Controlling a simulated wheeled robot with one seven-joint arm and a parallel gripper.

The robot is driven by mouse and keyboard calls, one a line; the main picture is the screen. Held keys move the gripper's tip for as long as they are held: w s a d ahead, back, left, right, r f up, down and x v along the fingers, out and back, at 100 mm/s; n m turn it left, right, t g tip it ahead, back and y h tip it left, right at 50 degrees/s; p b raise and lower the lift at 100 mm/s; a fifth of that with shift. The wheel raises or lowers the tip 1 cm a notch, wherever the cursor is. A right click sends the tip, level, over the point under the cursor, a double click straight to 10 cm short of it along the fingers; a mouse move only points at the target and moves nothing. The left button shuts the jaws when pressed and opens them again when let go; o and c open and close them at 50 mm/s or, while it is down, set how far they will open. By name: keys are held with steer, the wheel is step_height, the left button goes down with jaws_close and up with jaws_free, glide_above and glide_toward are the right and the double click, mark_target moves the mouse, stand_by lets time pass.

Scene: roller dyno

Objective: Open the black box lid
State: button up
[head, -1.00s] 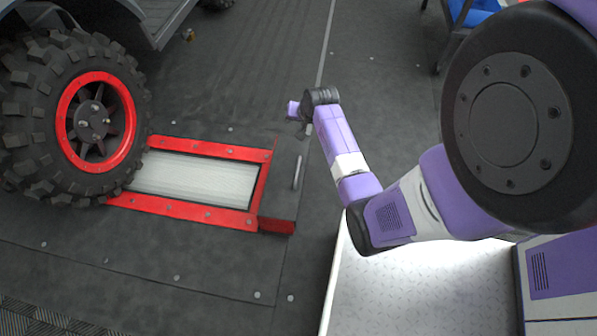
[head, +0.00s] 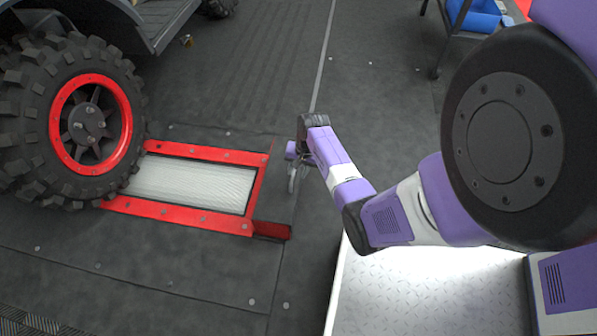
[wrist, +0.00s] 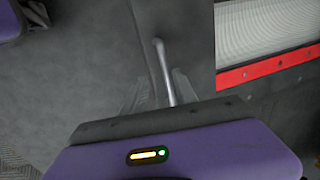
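The black box lid (head: 276,190) is a dark flat panel at the right end of the red-framed roller. It looks closed. A silver bar handle (head: 292,182) stands on it near its right edge. The handle (wrist: 163,68) and the dark lid (wrist: 190,45) also show in the wrist view. My gripper (wrist: 159,82) is open, with one grey finger on each side of the handle's near part. No contact with the handle can be made out. In the head view my wrist hides part of the handle and the lid's far right corner.
The red roller frame (head: 180,216) lies left of the lid, with a big black tyre (head: 60,130) on a red rim at its left end. A dark cart with a blue bin (head: 474,16) stands at the top right. The grey floor (head: 380,90) beyond my arm is clear.

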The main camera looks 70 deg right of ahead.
steer(key=shift+f, duration=0.25)
steer(key=shift+w+d, duration=0.1)
steer(key=shift+w, duration=0.05)
steer(key=c, duration=0.7)
steer(key=shift+w+d, duration=0.15)
steer(key=shift+d, duration=0.25)
jaws_close()
steer(key=shift+w+d, duration=0.1)
steer(key=shift+d, duration=0.05)
